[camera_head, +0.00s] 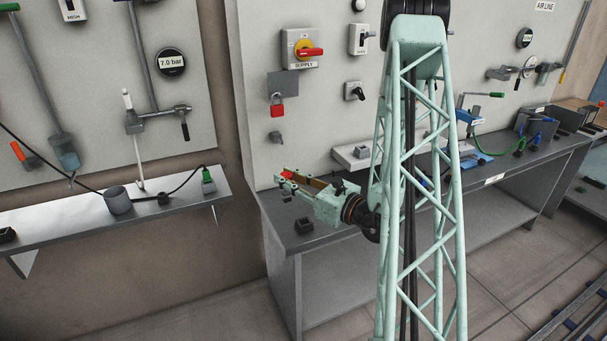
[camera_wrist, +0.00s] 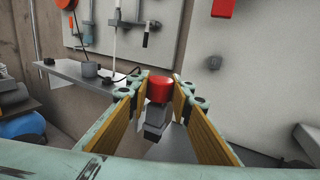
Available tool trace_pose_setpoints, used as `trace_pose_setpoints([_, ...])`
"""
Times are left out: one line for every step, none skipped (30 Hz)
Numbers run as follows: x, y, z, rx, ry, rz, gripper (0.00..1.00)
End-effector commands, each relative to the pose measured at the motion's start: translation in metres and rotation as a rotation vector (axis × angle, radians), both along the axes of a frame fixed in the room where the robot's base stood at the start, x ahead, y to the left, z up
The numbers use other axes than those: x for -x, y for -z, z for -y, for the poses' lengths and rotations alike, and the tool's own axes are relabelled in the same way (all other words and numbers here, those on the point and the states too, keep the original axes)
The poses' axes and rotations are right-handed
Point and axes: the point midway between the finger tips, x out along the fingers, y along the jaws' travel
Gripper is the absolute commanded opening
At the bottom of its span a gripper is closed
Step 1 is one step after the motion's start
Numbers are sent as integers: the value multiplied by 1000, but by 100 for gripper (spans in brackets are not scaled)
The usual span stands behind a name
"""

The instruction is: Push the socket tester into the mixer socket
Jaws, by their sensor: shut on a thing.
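My gripper (camera_head: 285,179) is above the left end of the bench. In the wrist view, my gripper (camera_wrist: 160,84) is shut on a block with a red cap (camera_wrist: 160,91) and a grey body (camera_wrist: 154,125), which looks like the socket tester. The red part also shows at the fingertips in the head view (camera_head: 288,175). The block is clear of the bench. I cannot tell which fitting is the mixer socket. A grey pot (camera_head: 118,201) with a black cable and a small dark fitting (camera_head: 163,198) stands on the left shelf.
The left shelf (camera_head: 60,222) also holds a green-and-grey device (camera_head: 208,181). A small dark box (camera_head: 303,226) sits on the bench (camera_head: 280,215) below my gripper. A gap separates shelf and bench.

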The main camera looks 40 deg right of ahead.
Motion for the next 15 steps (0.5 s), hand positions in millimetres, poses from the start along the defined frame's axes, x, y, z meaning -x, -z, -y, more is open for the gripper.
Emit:
trace_pose_setpoints([-7,2,-10,-1,-14,0,1])
trace_pose_setpoints([-10,3,-16,-2,-20,0,1])
trace_pose_setpoints([-15,5,-23,-2,-29,0,1])
trace_pose_setpoints([-18,6,-28,-2,-36,0,1])
trace_pose_setpoints([-22,7,-34,-3,-43,0,1])
trace_pose_setpoints([-26,8,-41,-3,-52,0,1])
trace_pose_setpoints([-29,9,-47,-3,-59,0,1])
trace_pose_setpoints([-32,10,-52,-3,-65,0,1])
trace_pose_setpoints([-37,11,-60,-3,-74,0,1])
trace_pose_setpoints([-40,12,-65,-3,-80,0,1])
trace_pose_setpoints([-43,13,-71,-3,-87,0,1])
trace_pose_setpoints([-47,15,-79,-3,-96,0,1])
trace_pose_setpoints([-49,16,-84,-3,-103,1,1])
trace_pose_setpoints([-52,17,-90,-3,-110,1,1])
trace_pose_setpoints([-56,18,-98,-4,-119,1,1])
